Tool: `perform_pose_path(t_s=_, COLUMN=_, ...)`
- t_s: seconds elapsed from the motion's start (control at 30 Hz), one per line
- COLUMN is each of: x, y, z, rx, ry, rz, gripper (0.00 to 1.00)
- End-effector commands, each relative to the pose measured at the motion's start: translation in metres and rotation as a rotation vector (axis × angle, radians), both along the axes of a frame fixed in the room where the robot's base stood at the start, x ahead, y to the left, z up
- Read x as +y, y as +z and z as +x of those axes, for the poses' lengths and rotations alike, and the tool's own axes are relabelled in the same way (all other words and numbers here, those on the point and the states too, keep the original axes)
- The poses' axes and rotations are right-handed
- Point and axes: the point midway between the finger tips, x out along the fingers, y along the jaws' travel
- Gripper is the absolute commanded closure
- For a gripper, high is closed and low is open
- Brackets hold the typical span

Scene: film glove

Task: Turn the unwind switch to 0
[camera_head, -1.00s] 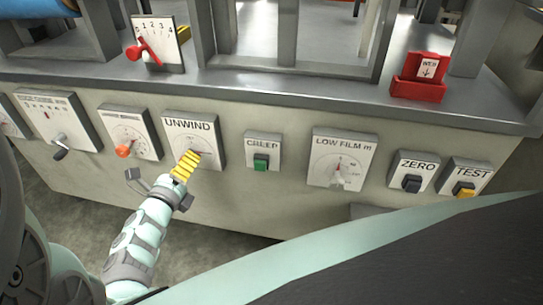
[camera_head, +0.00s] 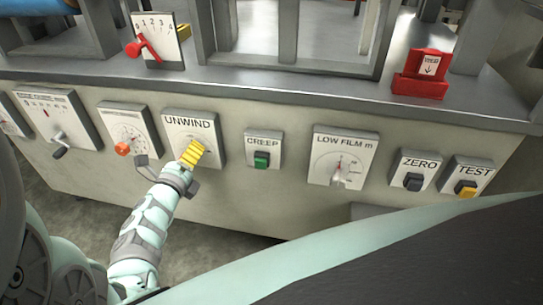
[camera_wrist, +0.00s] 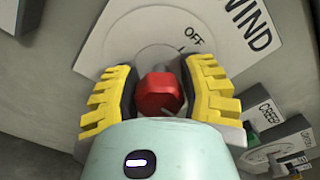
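The UNWIND panel (camera_head: 207,128) is a white dial plate on the machine front. It also shows close up in the wrist view (camera_wrist: 110,40), with "OFF" printed above a mark. The switch's red knob (camera_wrist: 161,92) is in the wrist view, between the yellow fingers of my gripper (camera_wrist: 160,85). The dark finger pads lie close on both sides of the knob; I cannot tell whether they press on it. In the head view my gripper (camera_head: 191,153) is at the dial and hides the knob and part of the scale. No 0 mark is readable on this dial.
An orange-knobbed dial panel (camera_head: 130,128) is to the left, close to my wrist. A CREEP panel (camera_head: 262,146) with a green switch is to the right. Beyond it are the LOW FILM dial (camera_head: 341,158), ZERO (camera_head: 414,172) and TEST (camera_head: 470,178). A metal ledge (camera_head: 300,95) runs above.

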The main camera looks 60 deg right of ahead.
Motion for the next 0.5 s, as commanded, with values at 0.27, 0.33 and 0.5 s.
perform_pose_path(t_s=0.27, x=0.0000, y=0.0001, z=-0.0001, rx=0.000, ry=0.000, rz=0.000, gripper=0.90)
perform_pose_path(t_s=0.33, x=0.0000, y=0.0001, z=0.0000, rx=0.000, ry=0.000, rz=0.000, gripper=0.97)
perform_pose_path(t_s=0.5, x=0.0000, y=0.0005, z=0.0001, rx=-0.001, ry=0.000, rz=-0.001, gripper=1.00)
